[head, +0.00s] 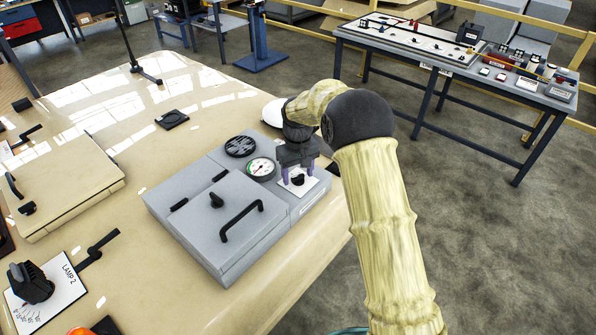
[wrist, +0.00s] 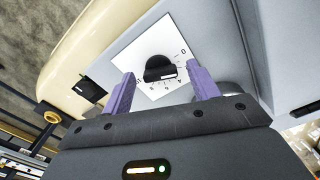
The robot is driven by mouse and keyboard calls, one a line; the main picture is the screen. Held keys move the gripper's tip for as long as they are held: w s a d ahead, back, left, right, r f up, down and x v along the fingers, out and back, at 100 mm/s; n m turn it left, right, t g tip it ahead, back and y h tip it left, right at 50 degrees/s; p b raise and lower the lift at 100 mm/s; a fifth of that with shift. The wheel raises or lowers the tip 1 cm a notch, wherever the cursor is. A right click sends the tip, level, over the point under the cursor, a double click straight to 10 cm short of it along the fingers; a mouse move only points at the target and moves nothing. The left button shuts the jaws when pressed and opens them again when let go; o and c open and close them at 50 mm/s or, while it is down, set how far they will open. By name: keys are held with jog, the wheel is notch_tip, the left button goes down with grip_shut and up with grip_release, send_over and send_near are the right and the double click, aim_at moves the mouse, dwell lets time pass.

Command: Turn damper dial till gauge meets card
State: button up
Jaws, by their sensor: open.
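The damper dial (wrist: 160,68) is a black knob on a white numbered plate (wrist: 145,40). In the head view the plate (head: 299,181) sits at the right end of a grey box, and the knob is partly hidden by my gripper. My gripper (head: 299,168) is above the dial. In the wrist view its purple fingers (wrist: 163,92) are apart, one on each side of the knob, with clear gaps. The round gauge (head: 261,169) has a white face with a green and a red mark, just left of my gripper. Its needle is too small to read. I cannot make out a card for certain.
The grey box (head: 222,263) has a lid with a black handle (head: 242,222) and a round black vent (head: 240,146). A beige lidded box (head: 65,190) and a LAMP 2 switch plate (head: 62,293) are at left. A second table (head: 455,70) stands back right.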

jog(key=c, duration=1)
jog(key=shift+m, duration=0.5)
jog(key=m, duration=0.2)
jog(key=shift+r+m+p, duration=0.1)
jog(key=shift+m+p, duration=0.2)
jog(key=m, duration=0.3)
jog(key=shift+w+m+p, duration=0.1)
jog(key=shift+m+p, duration=0.2)
jog(key=m+p, duration=0.1)
jog(key=m, duration=0.5)
jog(key=shift+m, duration=0.3)
